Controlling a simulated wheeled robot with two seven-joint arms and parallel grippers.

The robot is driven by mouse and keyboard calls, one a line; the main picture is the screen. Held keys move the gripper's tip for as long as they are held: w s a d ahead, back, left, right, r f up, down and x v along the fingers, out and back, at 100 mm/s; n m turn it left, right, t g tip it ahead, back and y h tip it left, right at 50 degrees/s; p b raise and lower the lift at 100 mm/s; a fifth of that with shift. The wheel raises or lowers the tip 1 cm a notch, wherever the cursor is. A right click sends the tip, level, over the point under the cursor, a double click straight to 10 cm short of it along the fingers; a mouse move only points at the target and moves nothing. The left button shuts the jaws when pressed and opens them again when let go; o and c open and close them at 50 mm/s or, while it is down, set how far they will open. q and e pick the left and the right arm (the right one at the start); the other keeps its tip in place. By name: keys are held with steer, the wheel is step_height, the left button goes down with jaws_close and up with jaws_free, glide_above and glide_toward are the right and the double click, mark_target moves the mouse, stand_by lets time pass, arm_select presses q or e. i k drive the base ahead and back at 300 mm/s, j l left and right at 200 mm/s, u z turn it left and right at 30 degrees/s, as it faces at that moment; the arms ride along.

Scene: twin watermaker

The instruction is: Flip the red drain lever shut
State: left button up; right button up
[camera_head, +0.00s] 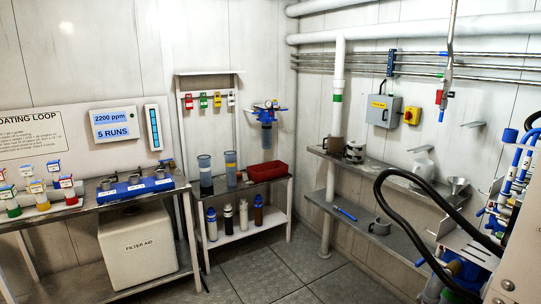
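A small red part (447,75) shows on the thin vertical pipe at the upper right, with a blue piece (441,115) below it. I cannot tell whether this is the drain lever or how it is set. No other red lever is clear to see. Neither of my grippers is in view.
A white machine with blue fittings (520,165) and black hoses (400,172) fills the right edge. Wall shelves (385,240) hold a mug and a funnel. A bench with a red bin (267,171) stands at the back. The floor (270,265) between is clear.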

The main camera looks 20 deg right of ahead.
mark_target(441, 92)
steer(key=i+l+z, duration=0.1)
steer(key=i+z, duration=0.2)
steer(key=z, duration=0.15)
steer(key=i+z, duration=0.4)
steer(key=i+j+z, duration=0.1)
steer(key=z, duration=0.35)
steer(key=i+j+z, duration=0.25)
steer(key=z, duration=0.2)
steer(key=i+j+z, duration=0.4)
steer(key=i+z, duration=0.15)
steer(key=i+j+z, duration=0.15)
steer(key=j, duration=0.15)
steer(key=i+j+z, duration=0.15)
steer(key=j, duration=0.15)
steer(key=j+z, duration=0.15)
steer(key=j, duration=0.2)
